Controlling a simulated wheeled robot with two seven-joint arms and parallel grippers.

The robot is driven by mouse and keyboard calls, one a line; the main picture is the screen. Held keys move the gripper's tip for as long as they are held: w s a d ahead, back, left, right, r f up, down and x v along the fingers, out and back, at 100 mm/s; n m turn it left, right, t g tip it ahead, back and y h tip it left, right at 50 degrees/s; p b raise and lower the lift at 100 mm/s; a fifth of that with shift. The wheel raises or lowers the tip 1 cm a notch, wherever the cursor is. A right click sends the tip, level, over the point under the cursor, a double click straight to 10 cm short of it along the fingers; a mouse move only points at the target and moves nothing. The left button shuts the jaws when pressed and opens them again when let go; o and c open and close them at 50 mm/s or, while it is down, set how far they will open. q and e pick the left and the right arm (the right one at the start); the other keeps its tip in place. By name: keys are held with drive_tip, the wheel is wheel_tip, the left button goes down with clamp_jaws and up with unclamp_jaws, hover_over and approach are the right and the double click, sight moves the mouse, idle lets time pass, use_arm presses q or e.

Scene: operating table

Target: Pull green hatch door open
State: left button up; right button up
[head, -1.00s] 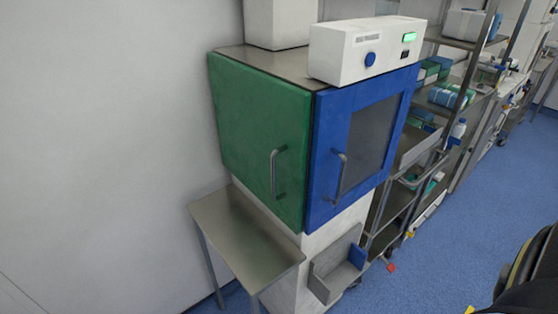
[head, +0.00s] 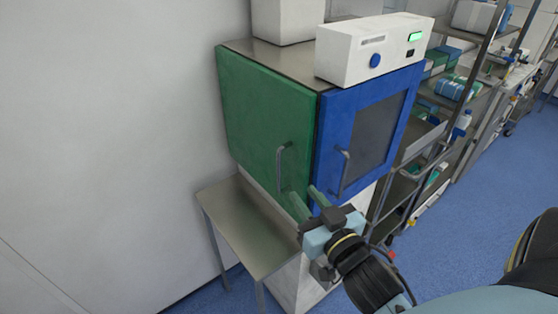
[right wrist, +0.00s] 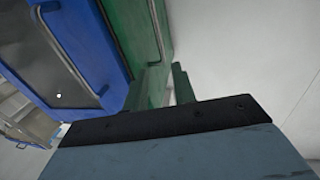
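The green hatch door (head: 255,110) is shut on the left face of the cabinet. It also fills the upper middle of the right wrist view (right wrist: 128,30). Its grey vertical bar handle (head: 279,168) is near the door's right edge and shows in the right wrist view (right wrist: 157,28). My right gripper (head: 301,192) is open, its two green-tinted fingers apart, just below and right of the handle. In the right wrist view the fingers (right wrist: 167,70) have nothing between them, and the handle lies beyond the tips. My left gripper is not in view.
A blue door (head: 334,140) with a window and its own handle adjoins the green door on the right. A steel side table (head: 235,215) stands below the green door. A white control box (head: 360,50) sits on top. Shelves (head: 440,130) stand to the right. A wall is at left.

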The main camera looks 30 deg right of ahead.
sight(280, 164)
drive_tip(key=w, duration=0.4)
drive_tip(key=w+d+p, duration=0.1)
drive_tip(key=w, duration=0.7)
drive_tip(key=shift+w+d+f+p, duration=0.1)
drive_tip(key=shift+w+d+p, duration=0.2)
drive_tip(key=shift+w, duration=0.1)
drive_tip(key=shift+a, duration=0.1)
clamp_jaws()
